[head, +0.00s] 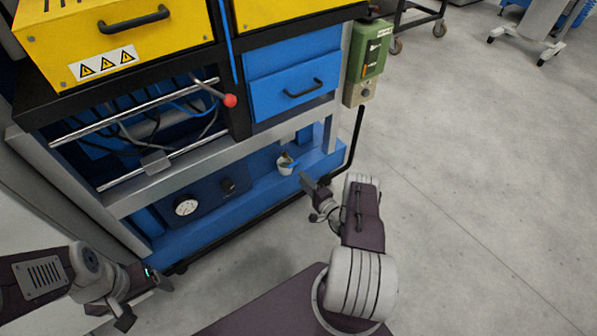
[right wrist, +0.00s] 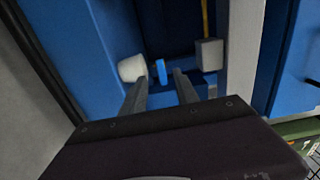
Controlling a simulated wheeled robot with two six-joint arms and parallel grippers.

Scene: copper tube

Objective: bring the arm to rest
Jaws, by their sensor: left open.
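My left gripper (head: 146,298) is at the lower left of the head view, in front of the machine's lower left part. It is open, with nothing seen between its fingers. My right gripper (head: 312,190) is in front of the machine's low blue ledge, just right of a small white cup-like part (head: 285,166). In the right wrist view its two fingers (right wrist: 159,84) stand apart with nothing held between them. A white round part (right wrist: 132,68) shows beyond the left finger, and a small blue part (right wrist: 160,70) shows beyond the gap. No copper tube can be made out.
The machine has yellow drawers (head: 120,40), a blue drawer (head: 292,86), metal rails with cables and a red knob (head: 230,100). A round gauge (head: 186,207) sits low on it. A green box (head: 369,48) is on its right side.

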